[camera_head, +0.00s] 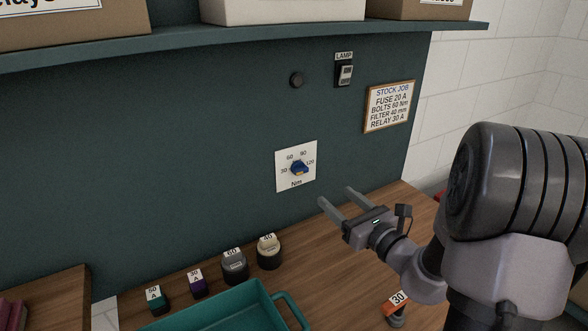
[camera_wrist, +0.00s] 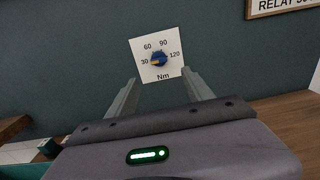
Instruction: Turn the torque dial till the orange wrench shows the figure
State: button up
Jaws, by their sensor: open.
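The torque dial is a blue knob (camera_head: 299,168) on a white plate (camera_head: 283,182) on the green wall, marked 30, 60, 90, 120 and Nm. In the wrist view the knob (camera_wrist: 159,59) has an orange-yellow mark that appears to lie on its side toward 30.
A stock job card (camera_head: 389,106) reads bolts 60 Nm. A teal tray (camera_head: 222,311) and several labelled pots, one marked 60 (camera_head: 234,267), stand on the bench. A shelf (camera_head: 250,36) overhangs above.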

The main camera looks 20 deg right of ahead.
aim_at(303, 170)
jog(key=w+a, duration=0.1)
jog(key=w, duration=0.4)
jog(key=w+a+b, duration=0.1)
jog(key=w, duration=0.3)
jog(key=w+a+b, duration=0.1)
jog(key=w, duration=0.4)
jog(key=shift+w+a, duration=0.15)
jog(key=shift+w, duration=0.2)
grip_shut()
